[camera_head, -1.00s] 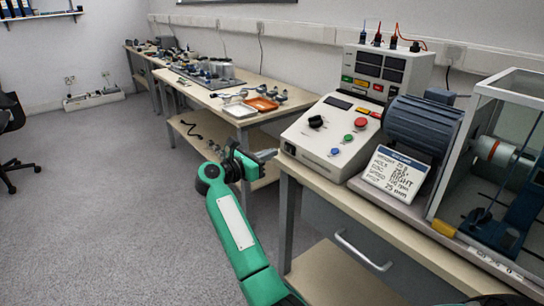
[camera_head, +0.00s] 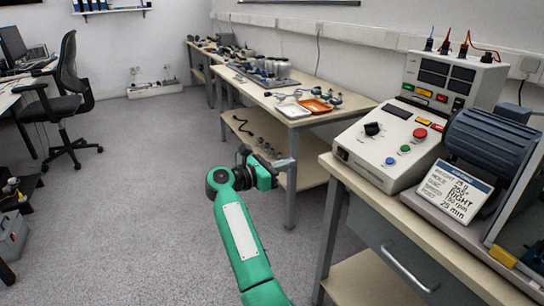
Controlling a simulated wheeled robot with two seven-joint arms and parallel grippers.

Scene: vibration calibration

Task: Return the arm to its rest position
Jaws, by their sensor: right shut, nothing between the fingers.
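My right arm (camera_head: 240,232) is green and reaches up from the bottom of the head view. My right gripper (camera_head: 285,163) is at its far end, pointing to the right, shut and empty. It hangs in front of the left end of the near bench, apart from the control box. My left gripper is out of view.
The control box (camera_head: 395,146) with knobs and buttons stands on the near bench (camera_head: 425,215), beside a dark motor (camera_head: 490,145) and a text display (camera_head: 455,190). A farther bench (camera_head: 345,107) holds trays and parts. An office chair (camera_head: 68,100) stands left. The grey floor between is clear.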

